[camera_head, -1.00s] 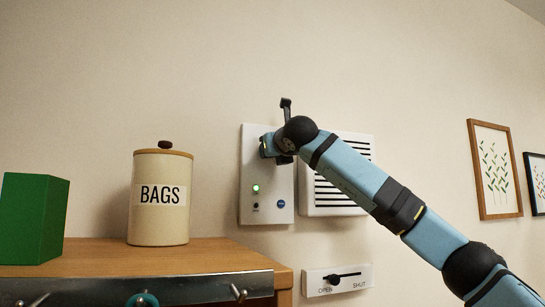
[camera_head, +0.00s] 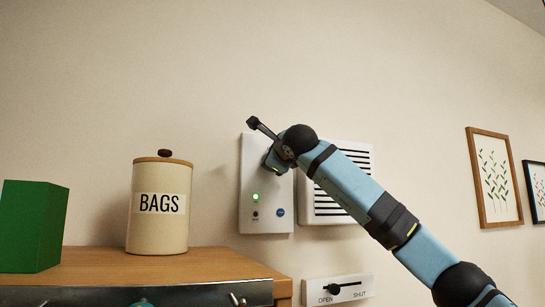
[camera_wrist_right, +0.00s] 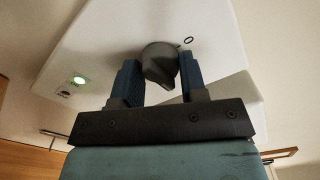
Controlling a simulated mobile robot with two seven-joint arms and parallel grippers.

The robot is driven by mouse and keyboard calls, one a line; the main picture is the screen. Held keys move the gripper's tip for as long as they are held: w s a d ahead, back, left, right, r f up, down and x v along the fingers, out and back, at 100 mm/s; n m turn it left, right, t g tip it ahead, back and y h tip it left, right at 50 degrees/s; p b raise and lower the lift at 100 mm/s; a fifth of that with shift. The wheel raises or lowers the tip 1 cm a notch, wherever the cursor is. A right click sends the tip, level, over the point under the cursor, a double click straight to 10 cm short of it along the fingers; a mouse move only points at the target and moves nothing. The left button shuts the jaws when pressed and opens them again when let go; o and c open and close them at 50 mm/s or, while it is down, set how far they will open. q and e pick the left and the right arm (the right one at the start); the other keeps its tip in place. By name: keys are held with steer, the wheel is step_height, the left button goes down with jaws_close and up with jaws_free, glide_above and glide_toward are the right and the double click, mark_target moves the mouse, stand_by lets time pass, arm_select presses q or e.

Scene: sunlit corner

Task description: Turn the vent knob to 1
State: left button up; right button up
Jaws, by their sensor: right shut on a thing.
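The grey vent knob (camera_wrist_right: 160,62) sits on a white wall panel (camera_head: 251,215); in the head view my gripper and wrist hide it. A small ring-shaped mark, like a 0, is printed beside the knob in the right wrist view; I see no 1. My right gripper (camera_wrist_right: 160,80) is shut on the knob, with one blue finger on each side. In the head view the right gripper (camera_head: 275,160) is at the panel's upper part, with the wrist tilted to the left. My left gripper is not in view.
A slatted white vent (camera_head: 325,208) is right of the panel. Below is an OPEN/SHUT slider plate (camera_head: 345,282). A BAGS canister (camera_head: 158,235) and a green box (camera_head: 32,225) stand on a wooden cabinet (camera_head: 195,263) at the left. The panel has a lit green lamp (camera_head: 255,197) and a blue button (camera_head: 281,212).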

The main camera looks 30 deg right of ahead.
steer(key=n+p, duration=0.1)
steer(key=n, duration=0.2)
steer(key=shift+r+n, duration=0.1)
steer(key=shift+n, duration=0.3)
steer(key=shift+n+p, duration=0.7)
steer(key=shift+n, duration=1)
steer(key=o, duration=0.9)
steer(key=b+v, duration=0.4)
steer(key=v, duration=0.9)
steer(key=shift+s, duration=0.4)
